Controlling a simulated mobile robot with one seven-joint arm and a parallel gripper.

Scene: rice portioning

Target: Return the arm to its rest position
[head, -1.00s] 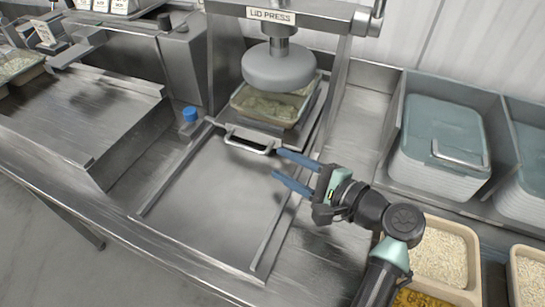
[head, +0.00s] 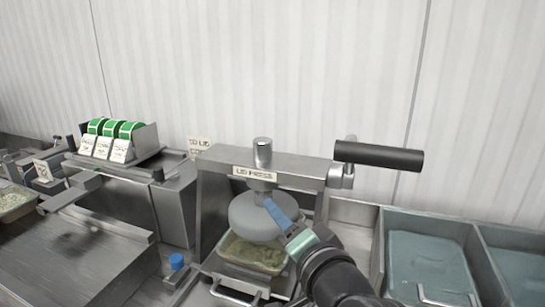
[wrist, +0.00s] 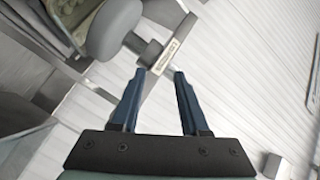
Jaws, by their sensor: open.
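My gripper (head: 275,208) is raised in front of the lid press (head: 262,179) in the head view. Its blue fingers overlap the round press head (head: 256,217) in the picture. In the wrist view my gripper (wrist: 158,75) shows two blue fingers apart with nothing between them. The press head (wrist: 115,30) is at the upper left there, tilted in the picture. A filled tray (head: 252,254) sits under the press head, apart from my gripper.
The press handle (head: 378,157) sticks out at the upper right. Lid bins (head: 428,268) stand at the right. A label dispenser (head: 118,145) and a blue cap (head: 176,261) are at the left. The ribbed wall (head: 270,70) is behind.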

